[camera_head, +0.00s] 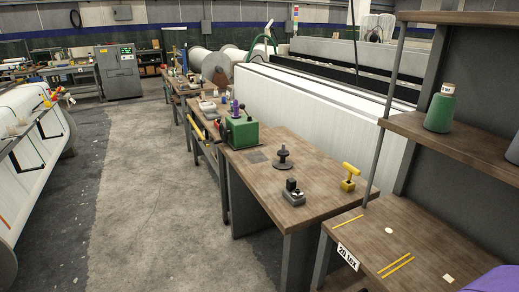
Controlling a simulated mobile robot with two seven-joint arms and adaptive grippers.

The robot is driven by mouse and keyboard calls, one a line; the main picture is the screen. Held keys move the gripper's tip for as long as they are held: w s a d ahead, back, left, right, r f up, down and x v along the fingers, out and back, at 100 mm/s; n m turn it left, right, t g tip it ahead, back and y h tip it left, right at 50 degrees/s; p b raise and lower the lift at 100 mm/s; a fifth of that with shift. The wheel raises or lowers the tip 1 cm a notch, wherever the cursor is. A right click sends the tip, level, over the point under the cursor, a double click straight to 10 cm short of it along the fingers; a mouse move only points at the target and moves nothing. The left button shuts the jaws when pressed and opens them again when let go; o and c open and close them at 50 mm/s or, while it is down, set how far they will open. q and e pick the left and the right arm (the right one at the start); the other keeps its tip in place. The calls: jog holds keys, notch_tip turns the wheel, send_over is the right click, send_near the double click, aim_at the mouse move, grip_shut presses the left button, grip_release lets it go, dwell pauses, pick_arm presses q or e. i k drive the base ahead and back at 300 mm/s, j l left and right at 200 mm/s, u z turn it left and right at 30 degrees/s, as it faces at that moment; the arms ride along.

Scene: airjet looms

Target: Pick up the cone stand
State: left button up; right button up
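A small dark stand with a round flat base and a short upright peg (283,160) stands on the wooden workbench (262,182); it looks like the cone stand. It is upright and carries no cone. Neither of my grippers shows in the head view.
On the same bench are a grey-black device (293,193), a yellow-handled tool (349,176) and a green box (238,133). A wooden shelf (462,146) at right holds a green cone (440,110). A white loom (310,112) runs behind. Floor (165,200) left of the bench is clear.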

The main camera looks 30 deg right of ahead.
aim_at(282, 164)
jog(key=i+z, duration=0.35)
jog(key=i+j+z, duration=0.2)
jog(key=i+z, duration=0.2)
jog(key=i+j+z, duration=0.5)
jog(key=z, duration=0.25)
jog(key=i+j+z, duration=0.15)
jog(key=z, duration=0.3)
jog(key=j+z, duration=0.4)
jog(key=i+l, duration=0.05)
jog(key=l, duration=0.05)
